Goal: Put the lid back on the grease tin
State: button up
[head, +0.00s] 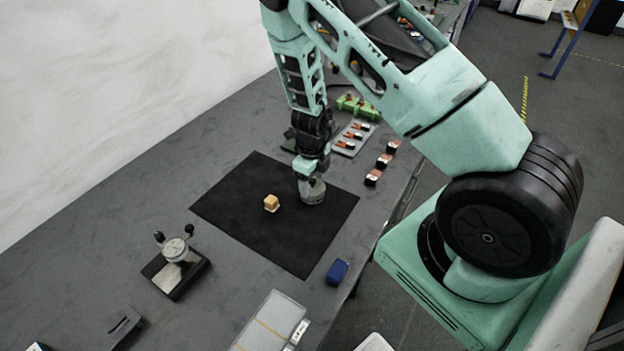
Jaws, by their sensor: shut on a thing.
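The grease tin (313,194) shows as a small grey round body on the right part of a black mat (278,241). My gripper (309,180) points straight down right over it and is shut on the lid. The fingers and the lid are small and partly hidden by the gripper's body. I cannot tell whether the lid touches the tin's rim or is just above it.
A small tan block (271,203) stands on the mat left of the tin. A dial gauge on a stand (175,252) is at the left, and a blue item (338,271) lies near the table's right edge.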

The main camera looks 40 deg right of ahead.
dwell(0.9)
jog(key=o, duration=1.2)
jog(key=shift+r+p, duration=3.5)
jog(key=shift+p, duration=0.1)
grip_shut()
